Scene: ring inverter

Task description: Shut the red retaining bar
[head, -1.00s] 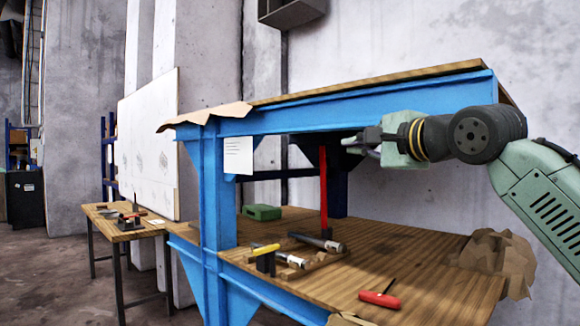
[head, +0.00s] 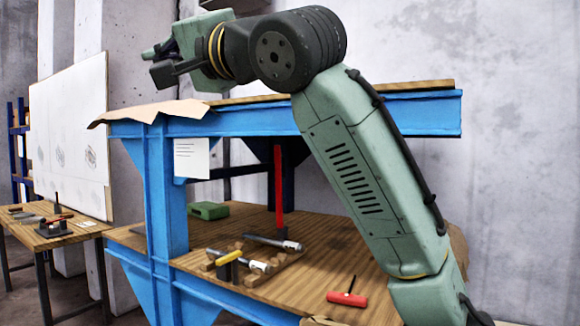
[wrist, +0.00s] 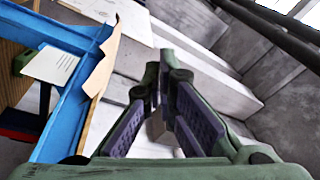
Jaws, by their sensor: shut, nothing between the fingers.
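The red retaining bar (head: 278,190) stands upright under the blue bench's upper deck in the head view. Its top meets a dark bracket below the deck, and its foot is near the back of the wooden lower shelf. My gripper (head: 155,62) is raised above the deck's left end, well above and left of the bar, touching nothing. In the wrist view my gripper (wrist: 163,65) has its fingers together and empty. I cannot clearly make out the bar there; a small red patch shows at the lower left.
The blue frame (head: 300,118) carries the upper deck, with brown paper (head: 140,110) over its left end. The lower shelf holds a hammer (head: 275,242), a yellow-handled tool (head: 228,257), a red T-handle (head: 347,298) and a green case (head: 208,211). A side table (head: 45,238) stands left.

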